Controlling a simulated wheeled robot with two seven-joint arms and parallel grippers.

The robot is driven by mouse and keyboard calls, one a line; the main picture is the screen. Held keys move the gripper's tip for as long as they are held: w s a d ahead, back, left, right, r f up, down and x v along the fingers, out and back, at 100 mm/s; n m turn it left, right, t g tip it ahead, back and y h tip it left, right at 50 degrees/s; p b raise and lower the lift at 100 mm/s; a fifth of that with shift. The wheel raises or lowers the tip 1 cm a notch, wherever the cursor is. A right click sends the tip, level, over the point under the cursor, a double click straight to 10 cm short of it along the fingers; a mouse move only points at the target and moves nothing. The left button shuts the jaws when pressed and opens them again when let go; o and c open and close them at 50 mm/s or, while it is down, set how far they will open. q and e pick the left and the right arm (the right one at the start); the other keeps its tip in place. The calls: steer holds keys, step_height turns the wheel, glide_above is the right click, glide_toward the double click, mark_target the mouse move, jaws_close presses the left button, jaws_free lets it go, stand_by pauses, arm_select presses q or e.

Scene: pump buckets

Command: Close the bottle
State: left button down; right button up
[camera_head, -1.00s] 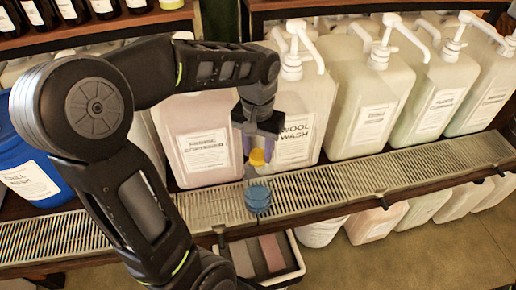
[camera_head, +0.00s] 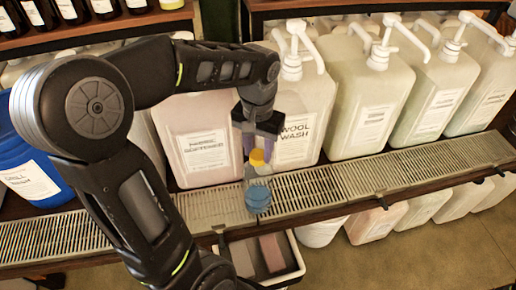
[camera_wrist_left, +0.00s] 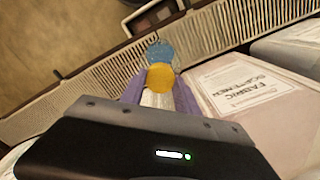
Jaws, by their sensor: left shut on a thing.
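A small bottle with a blue, see-through lower part (camera_head: 258,197) stands on the slatted metal tray, near its front edge. Its blue part also shows in the left wrist view (camera_wrist_left: 159,50). A yellow cap (camera_head: 257,158) is at the tips of my left gripper (camera_head: 257,150), directly above the bottle in the head view. In the left wrist view the yellow cap (camera_wrist_left: 161,77) sits between the purple fingers and partly covers the bottle. The fingers are shut on the cap. I cannot tell whether the cap touches the bottle's neck. My right gripper is not in view.
Large pump jugs, such as the Wool Wash jug (camera_head: 305,100) and a pinkish jug (camera_head: 200,115), stand close behind the gripper. A blue container (camera_head: 28,165) is at the left. The slatted tray (camera_head: 330,186) is clear to the right. A bin (camera_head: 290,272) is below.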

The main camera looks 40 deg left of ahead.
arm_select(q)
steer(key=m, duration=0.4)
steer(key=shift+m, duration=0.3)
steer(key=m+p, duration=0.1)
steer(key=m, duration=0.5)
steer(key=shift+m, duration=0.4)
steer(key=m, duration=0.3)
steer(key=c, duration=0.9)
jaws_free()
